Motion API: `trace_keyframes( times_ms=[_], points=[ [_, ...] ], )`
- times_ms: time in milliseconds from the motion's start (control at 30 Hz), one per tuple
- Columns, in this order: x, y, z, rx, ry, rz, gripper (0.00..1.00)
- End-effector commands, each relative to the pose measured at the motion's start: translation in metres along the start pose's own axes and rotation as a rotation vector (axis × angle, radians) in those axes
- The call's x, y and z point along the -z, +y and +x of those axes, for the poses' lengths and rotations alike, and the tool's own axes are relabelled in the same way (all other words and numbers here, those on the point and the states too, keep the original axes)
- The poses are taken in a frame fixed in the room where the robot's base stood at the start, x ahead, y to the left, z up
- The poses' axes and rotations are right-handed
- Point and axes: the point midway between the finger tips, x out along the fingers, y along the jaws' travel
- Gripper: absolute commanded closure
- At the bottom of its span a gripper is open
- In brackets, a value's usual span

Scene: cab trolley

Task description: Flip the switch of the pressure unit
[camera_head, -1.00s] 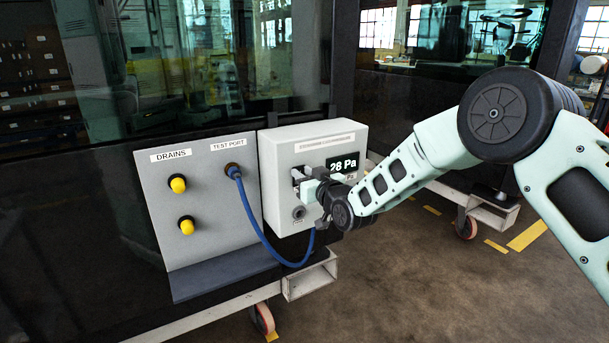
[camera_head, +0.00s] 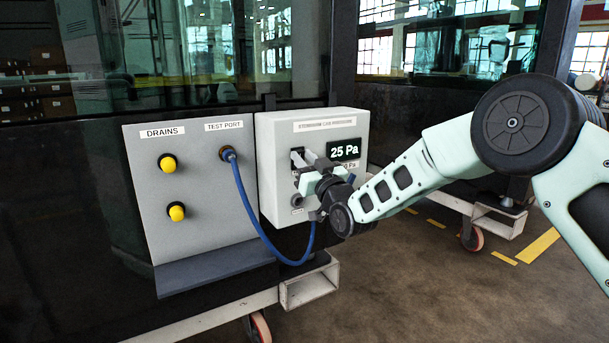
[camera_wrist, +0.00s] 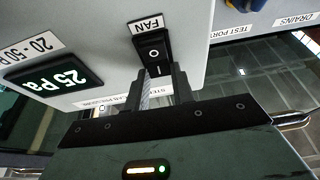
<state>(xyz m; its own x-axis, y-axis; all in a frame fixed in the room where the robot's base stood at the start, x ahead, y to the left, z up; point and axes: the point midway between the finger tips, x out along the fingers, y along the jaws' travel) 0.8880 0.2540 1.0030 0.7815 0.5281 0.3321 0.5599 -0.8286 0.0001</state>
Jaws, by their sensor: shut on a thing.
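The pressure unit (camera_head: 285,150) is a pale grey box on the dark cab wall. Its display (camera_head: 345,149) reads 25 Pa. In the wrist view, where the unit appears upside down, its black rocker switch (camera_wrist: 152,54) sits under a FAN label (camera_wrist: 146,22) and bears O and I marks. My gripper (camera_head: 307,166) reaches the unit's front face, left of the display. In the wrist view my gripper (camera_wrist: 163,76) has its fingers at the I end of the switch, shut on it. The fingers hide part of that end.
A grey panel (camera_head: 207,200) left of the unit carries two yellow-capped drains (camera_head: 166,162) and a test port. A blue hose (camera_head: 252,218) loops from the port under the unit. The trolley's rail (camera_head: 215,320) runs below. Open floor (camera_head: 420,290) lies to the right.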

Motion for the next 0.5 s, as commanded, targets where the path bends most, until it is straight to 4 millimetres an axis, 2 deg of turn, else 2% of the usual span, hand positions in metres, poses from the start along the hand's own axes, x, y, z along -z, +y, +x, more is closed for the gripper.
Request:
trace_keyframes(
  times_ms=[33, 500],
  points=[
    [-0.0077, -0.0002, -0.0026, 0.000, 0.020, 0.001, 0.98],
    [-0.0027, 0.0000, -0.0020, 0.000, 0.096, 0.001, 0.98]
  ],
)
